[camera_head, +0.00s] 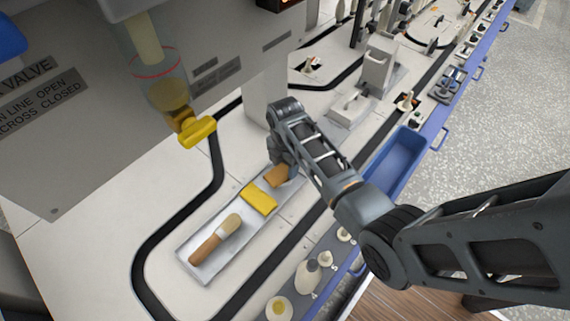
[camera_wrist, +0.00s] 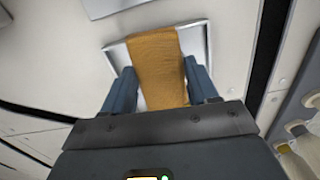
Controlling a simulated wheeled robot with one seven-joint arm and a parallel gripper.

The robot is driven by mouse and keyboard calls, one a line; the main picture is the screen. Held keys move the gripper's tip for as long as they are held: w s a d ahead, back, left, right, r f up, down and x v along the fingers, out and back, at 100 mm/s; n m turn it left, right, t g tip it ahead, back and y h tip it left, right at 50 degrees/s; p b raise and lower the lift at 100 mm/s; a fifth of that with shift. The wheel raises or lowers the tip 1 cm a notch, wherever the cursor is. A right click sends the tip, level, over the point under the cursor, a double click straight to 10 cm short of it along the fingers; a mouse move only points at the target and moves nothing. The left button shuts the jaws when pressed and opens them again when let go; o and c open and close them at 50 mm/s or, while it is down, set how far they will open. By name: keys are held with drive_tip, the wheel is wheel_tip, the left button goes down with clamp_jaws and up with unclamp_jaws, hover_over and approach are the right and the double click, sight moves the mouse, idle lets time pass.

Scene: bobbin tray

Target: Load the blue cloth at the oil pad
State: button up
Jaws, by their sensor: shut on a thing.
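No blue cloth shows in either view. My gripper (camera_head: 285,166) is at the far end of a pale tray (camera_head: 188,252). Its jaws are shut on an orange-brown cloth (camera_head: 277,177), which also shows in the wrist view (camera_wrist: 156,65) between the two dark blue fingers (camera_wrist: 161,82). The cloth lies over or just above the tray; I cannot tell if it touches. On the same tray are a folded yellow cloth (camera_head: 258,197) and a wooden-handled brush (camera_head: 213,241). I cannot make out which surface is the oil pad.
A clear oil cup (camera_head: 165,85) with a yellow valve (camera_head: 197,131) hangs at upper left, beside a grey labelled panel (camera_head: 45,130). A blue bin (camera_head: 398,158) is at the right edge. Small bottles (camera_head: 306,275) stand in front. A grey block (camera_head: 376,66) stands behind.

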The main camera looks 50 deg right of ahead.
sight(285, 167)
drive_tip(key=shift+r+p, duration=3.55)
drive_tip(key=shift+p, duration=0.35)
drive_tip(key=shift+f, duration=0.1)
